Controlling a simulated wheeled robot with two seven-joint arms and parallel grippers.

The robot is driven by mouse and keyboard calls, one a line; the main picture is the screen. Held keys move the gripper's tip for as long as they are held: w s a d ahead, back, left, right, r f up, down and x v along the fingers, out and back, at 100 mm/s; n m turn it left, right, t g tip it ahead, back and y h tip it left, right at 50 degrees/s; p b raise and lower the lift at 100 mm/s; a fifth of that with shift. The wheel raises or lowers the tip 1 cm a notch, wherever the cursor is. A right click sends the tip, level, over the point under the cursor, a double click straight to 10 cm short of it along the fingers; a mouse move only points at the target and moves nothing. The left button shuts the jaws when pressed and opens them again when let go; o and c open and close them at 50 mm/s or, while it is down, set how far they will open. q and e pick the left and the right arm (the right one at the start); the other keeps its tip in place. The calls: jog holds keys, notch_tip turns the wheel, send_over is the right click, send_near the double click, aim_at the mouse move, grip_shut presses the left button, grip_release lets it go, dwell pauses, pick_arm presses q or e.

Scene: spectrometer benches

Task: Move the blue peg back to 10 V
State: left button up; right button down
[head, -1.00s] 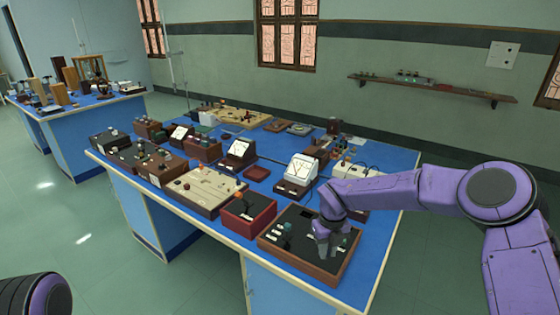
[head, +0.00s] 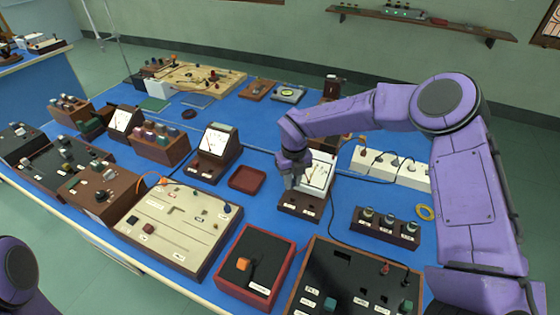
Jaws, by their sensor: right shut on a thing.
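My right gripper (head: 293,184) points down at the base of a white-faced meter (head: 318,172) on the blue bench. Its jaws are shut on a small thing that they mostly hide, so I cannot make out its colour. The meter's dark base (head: 300,208) has small pale labels along its front; I cannot read them. Whether the held thing touches the base I cannot tell. No blue peg shows clearly, and I cannot pick out the 10 V mark. Only a purple piece of my left arm shows at the lower left, without its gripper.
A brown-framed black panel (head: 340,300) and a red-framed black box (head: 247,292) stand at the front. A beige board (head: 180,232) is to their left. A small red tray (head: 247,179) lies left of the meter. A dark three-knob box (head: 384,228) and a white socket strip (head: 400,170) are right.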

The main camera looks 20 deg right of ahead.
aim_at(294, 204)
jog(key=shift+w, duration=0.3)
jog(key=shift+f, duration=0.1)
jog(key=shift+s+b, duration=0.3)
jog(key=shift+s, duration=0.15)
jog(key=s+b, duration=0.1)
jog(key=s, duration=0.2)
jog(key=shift+d+f, duration=0.1)
jog(key=shift+f, duration=0.05)
jog(key=w+f, duration=0.1)
jog(key=w+f+b, duration=0.1)
jog(key=f, duration=0.1)
jog(key=shift+w+f, duration=0.2)
jog(key=shift+w, duration=0.05)
jog(key=shift+w+f+b, duration=0.1)
jog(key=shift+f+b, duration=0.25)
jog(key=shift+b, duration=0.1)
jog(key=shift+s+f+b, duration=0.25)
jog(key=shift+s+b, duration=0.2)
jog(key=shift+s, duration=0.05)
pick_arm(q)
jog(key=f, duration=0.1)
jog(key=s+f, duration=0.1)
jog(key=f, duration=0.2)
jog(key=shift+s+f, duration=0.25)
jog(key=shift+s, duration=0.05)
pick_arm(e)
jog(key=shift+s+f, duration=0.1)
jog(key=shift+f, duration=0.2)
